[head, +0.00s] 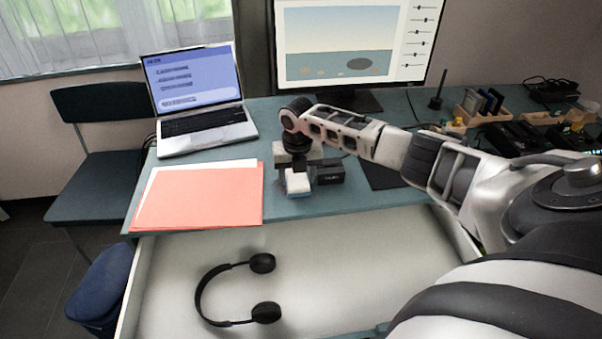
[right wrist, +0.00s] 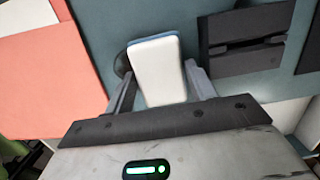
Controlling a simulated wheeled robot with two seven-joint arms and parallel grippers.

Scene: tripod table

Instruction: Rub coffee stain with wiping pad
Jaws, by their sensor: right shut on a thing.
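The wiping pad (head: 298,183) is a small white block with a blue layer, near the table's front edge, right of the coral folder. My right gripper (head: 297,172) points down and is shut on it. In the right wrist view the pad (right wrist: 158,72) sits between the two fingers (right wrist: 160,88). I cannot tell whether its underside touches the table. A dark rounded patch (right wrist: 122,66) shows just left of the pad in the right wrist view, partly hidden by the finger and pad; it may be the coffee stain. My left gripper is not in view.
A black box (head: 331,172) stands close right of the pad. The coral folder (head: 200,200) lies to the left, with a laptop (head: 203,127) behind it. Below the tabletop, an open white drawer (head: 350,270) holds black headphones (head: 264,312). A monitor (head: 350,45) stands at the back.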

